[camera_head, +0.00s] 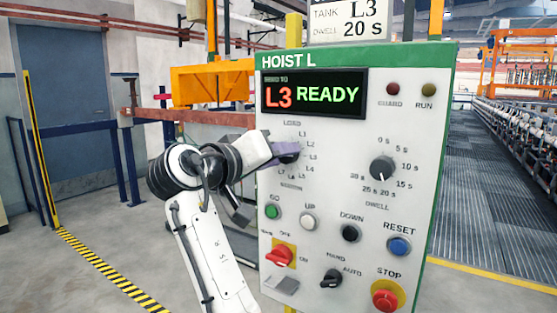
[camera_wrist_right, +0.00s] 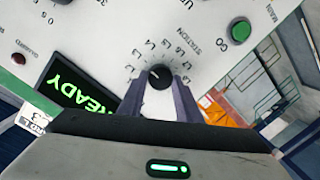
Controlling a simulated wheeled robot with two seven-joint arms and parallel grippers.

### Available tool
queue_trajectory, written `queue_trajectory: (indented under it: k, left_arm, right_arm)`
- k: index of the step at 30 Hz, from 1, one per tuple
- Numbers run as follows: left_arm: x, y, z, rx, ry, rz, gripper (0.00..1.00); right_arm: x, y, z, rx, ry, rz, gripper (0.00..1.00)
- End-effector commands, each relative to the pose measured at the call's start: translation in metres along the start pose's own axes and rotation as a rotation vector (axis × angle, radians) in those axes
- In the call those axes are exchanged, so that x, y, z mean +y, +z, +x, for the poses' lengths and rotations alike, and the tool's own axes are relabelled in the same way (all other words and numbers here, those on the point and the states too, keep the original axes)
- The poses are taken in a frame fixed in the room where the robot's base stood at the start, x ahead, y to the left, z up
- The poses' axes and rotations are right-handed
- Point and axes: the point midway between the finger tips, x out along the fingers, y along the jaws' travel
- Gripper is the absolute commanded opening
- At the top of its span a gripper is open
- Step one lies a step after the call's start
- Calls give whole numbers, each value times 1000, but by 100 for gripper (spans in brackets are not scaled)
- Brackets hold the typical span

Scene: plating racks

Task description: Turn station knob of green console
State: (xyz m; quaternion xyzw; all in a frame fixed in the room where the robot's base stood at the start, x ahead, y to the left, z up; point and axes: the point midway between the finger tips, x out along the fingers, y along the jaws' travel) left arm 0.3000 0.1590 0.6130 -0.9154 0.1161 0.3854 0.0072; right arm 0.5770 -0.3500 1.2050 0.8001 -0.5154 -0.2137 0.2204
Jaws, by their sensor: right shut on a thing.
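The green console (camera_head: 350,150) is a pale panel with a green edge, headed HOIST L. Its display (camera_head: 313,94) reads L3 READY. The dark round station knob (camera_wrist_right: 160,76) shows in the right wrist view, ringed by printed position labels, with a small white mark on its face. My right gripper (camera_head: 286,152) is at the panel's left side, its fingers shut on the knob. In the right wrist view its fingers (camera_wrist_right: 160,92) stand on either side of the knob. In the head view the gripper mostly hides the knob. My left gripper is not in view.
Near it are the dwell knob (camera_head: 383,169), a green GO button (camera_head: 272,211), a white UP button (camera_head: 308,221), a black DOWN button (camera_head: 350,233), a blue RESET button (camera_head: 398,246), a red switch (camera_head: 279,256) and a red STOP button (camera_head: 384,298). Open floor lies left.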

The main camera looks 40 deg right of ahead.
Motion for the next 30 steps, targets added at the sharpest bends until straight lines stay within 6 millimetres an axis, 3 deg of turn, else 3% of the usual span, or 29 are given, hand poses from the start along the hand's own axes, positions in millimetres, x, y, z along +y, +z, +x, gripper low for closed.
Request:
queue_trajectory:
  k: [16, 17, 20, 30]
  left_arm:
    - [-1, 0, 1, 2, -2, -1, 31]
    - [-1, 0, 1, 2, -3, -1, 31]
    - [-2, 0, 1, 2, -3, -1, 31]
    - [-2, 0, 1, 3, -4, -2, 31]
  right_arm:
    - [-1, 2, 0, -3, -6, 22, 9]
    - [-1, 2, 0, -3, -6, 22, 34]
    - [-1, 1, 0, -2, -5, 22, 50]
    - [2, -2, 0, 1, -3, 24, 50]
